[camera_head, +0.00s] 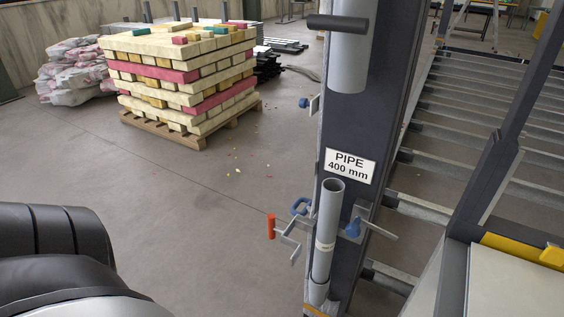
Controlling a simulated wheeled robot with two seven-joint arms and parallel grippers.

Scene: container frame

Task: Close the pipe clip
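A grey pipe (326,222) stands upright against the dark post, its open top just below the "PIPE 400 mm" label (349,166). Clip hardware flanks this pipe at mid height. On the right are a blue knob (352,228) and a metal bar (380,231). I cannot tell from this view whether the clip is open or closed around the pipe. Neither of my grippers is in view; a dark rounded part of my own body fills the lower left.
A wider grey pipe (348,62) with a dark crossbar handle (337,22) is above on the dark post (378,120). A brick pallet (190,125) stands at the back left. Metal racking (480,115) is on the right.

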